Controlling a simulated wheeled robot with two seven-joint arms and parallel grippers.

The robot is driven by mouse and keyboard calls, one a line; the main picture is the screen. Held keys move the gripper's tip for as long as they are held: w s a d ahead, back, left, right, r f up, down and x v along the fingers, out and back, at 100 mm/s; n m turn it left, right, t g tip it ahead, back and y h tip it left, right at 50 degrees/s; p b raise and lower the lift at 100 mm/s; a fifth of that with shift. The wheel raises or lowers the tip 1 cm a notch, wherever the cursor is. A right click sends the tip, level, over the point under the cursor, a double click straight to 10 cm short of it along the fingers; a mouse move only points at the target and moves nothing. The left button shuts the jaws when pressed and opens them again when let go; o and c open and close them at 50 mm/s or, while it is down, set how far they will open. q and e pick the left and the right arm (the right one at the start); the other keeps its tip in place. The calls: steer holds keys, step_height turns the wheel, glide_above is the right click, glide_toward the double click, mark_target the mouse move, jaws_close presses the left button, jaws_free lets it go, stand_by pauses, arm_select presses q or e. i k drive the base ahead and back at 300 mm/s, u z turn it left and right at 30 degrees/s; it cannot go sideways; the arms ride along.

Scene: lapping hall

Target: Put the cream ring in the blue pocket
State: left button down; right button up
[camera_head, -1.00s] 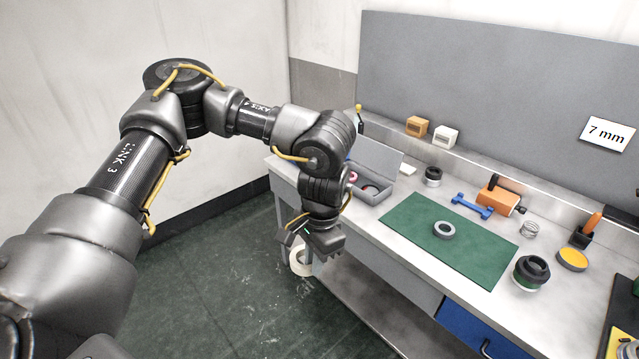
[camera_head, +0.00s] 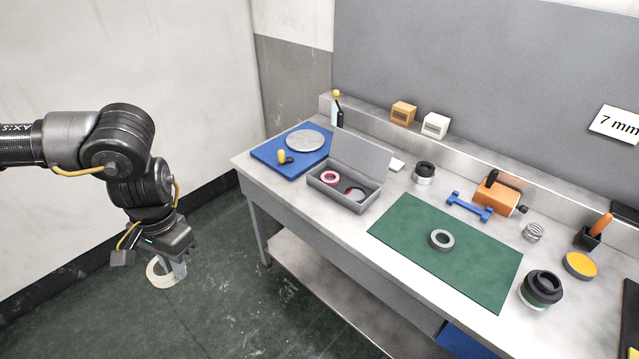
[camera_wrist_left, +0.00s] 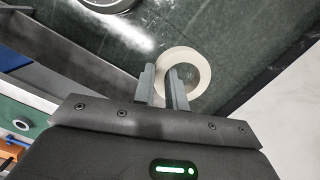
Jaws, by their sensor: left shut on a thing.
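My left gripper (camera_head: 176,270) is shut on the cream ring (camera_head: 157,277) and holds it in the air left of the bench, over the dark green floor. In the left wrist view the two fingers (camera_wrist_left: 160,72) pinch the wall of the cream ring (camera_wrist_left: 204,76), and most of the ring sticks out to the right of them. I cannot pick out a blue pocket for sure. A blue board (camera_head: 266,153) at the bench's left end bears a grey disc (camera_head: 305,141) and a small yellow piece (camera_head: 283,157). My right gripper is not in view.
An open grey box (camera_head: 337,196) on the bench holds a pink-red ring (camera_head: 329,177). A grey ring (camera_head: 441,239) lies on the green mat (camera_head: 410,225). A black-topped jar (camera_head: 541,288) and an orange block (camera_head: 493,195) stand further right. The air between gripper and bench is clear.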

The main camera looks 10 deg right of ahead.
mark_target(354, 196)
steer(key=z, duration=0.15)
steer(key=i, duration=0.75)
steer(key=z, duration=0.8)
steer(key=i, duration=0.45)
steer(key=z, duration=0.45)
